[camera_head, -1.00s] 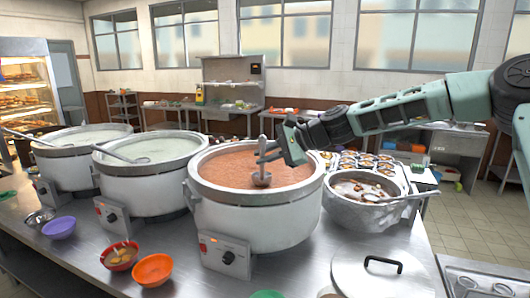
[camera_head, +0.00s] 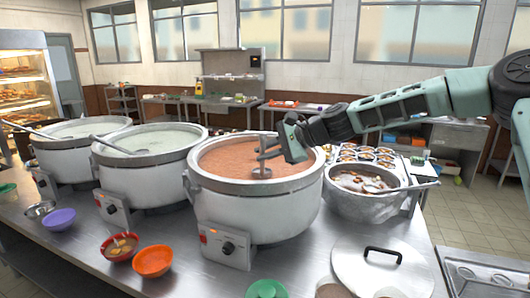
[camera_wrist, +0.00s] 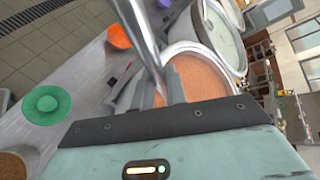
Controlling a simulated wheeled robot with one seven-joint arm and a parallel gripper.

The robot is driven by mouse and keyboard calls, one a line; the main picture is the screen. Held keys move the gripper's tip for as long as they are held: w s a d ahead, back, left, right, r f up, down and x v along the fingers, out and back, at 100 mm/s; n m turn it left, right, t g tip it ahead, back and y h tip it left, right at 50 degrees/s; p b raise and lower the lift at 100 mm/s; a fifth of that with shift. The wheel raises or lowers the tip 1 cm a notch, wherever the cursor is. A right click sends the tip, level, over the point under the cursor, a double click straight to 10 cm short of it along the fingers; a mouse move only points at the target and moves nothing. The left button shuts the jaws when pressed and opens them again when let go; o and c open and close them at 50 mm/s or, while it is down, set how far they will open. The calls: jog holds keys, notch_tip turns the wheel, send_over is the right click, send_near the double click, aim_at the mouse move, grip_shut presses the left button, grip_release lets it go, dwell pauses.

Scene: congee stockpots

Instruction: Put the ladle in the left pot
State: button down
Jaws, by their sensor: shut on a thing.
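A metal ladle hangs upright from my gripper (camera_head: 269,151), which is shut on its handle. Its round bowl (camera_head: 261,173) is over the reddish-orange congee of the right-hand large pot (camera_head: 255,215); whether it touches the congee I cannot tell. In the wrist view the silver handle (camera_wrist: 142,38) runs up from between my fingers (camera_wrist: 162,88); the ladle's bowl is not clear there. The leftmost pot (camera_head: 75,158) holds pale congee and has a long-handled utensil in it. The middle pot (camera_head: 150,182) also holds pale congee and a utensil.
A smaller metal pot (camera_head: 365,206) with a utensil stands at the right, near a tray of small cups (camera_head: 367,153). Orange (camera_head: 153,262), red (camera_head: 119,249) and purple (camera_head: 58,220) bowls and a lid (camera_head: 383,275) lie along the counter's front.

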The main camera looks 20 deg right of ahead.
jog(key=shift+f, duration=0.15)
jog(key=c, duration=1.3)
grip_release()
jog(key=shift+c, duration=0.2)
jog(key=b+v, duration=0.3)
jog(key=v, duration=1.4)
jog(key=shift+d+b, duration=0.2)
jog(key=shift+b, duration=0.2)
